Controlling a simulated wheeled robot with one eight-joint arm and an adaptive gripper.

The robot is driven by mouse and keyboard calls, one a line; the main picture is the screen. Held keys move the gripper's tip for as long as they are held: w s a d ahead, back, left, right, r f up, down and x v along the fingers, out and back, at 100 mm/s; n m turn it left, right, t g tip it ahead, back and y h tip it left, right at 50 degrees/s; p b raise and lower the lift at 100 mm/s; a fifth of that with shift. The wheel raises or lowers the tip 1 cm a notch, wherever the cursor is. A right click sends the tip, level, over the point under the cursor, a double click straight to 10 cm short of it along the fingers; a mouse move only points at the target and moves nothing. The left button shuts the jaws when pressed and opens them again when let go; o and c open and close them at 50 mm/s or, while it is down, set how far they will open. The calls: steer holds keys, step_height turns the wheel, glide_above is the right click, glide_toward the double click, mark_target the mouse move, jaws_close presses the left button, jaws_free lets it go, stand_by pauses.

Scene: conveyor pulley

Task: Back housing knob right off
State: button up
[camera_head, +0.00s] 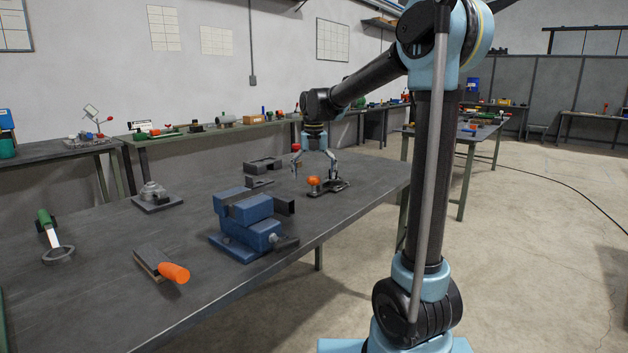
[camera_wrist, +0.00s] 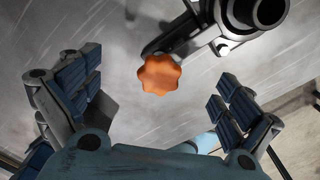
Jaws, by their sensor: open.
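An orange lobed knob (camera_wrist: 160,74) sits at the end of a dark bracket on a dark housing (camera_wrist: 258,10) in the wrist view. In the head view the knob (camera_head: 313,181) and the low dark housing (camera_head: 333,188) stand on the grey workbench (camera_head: 110,240), behind the blue vise. My gripper (camera_head: 314,165) hangs above the knob, fingers pointing down. In the wrist view its padded fingers are spread wide, with the knob between them toward the top of the picture. Nothing is held. The exact height gap between fingers and knob is unclear.
A blue vise (camera_head: 245,218) stands in front of the knob. Dark blocks (camera_head: 263,166) lie behind it. A tool with an orange handle (camera_head: 173,272), a grey round part on a plate (camera_head: 154,195) and a green-handled tool with a ring (camera_head: 50,235) lie to the left, with bare bench between.

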mark_target(314, 177)
steer(key=shift+r, duration=0.1)
steer(key=shift+r, duration=3.4)
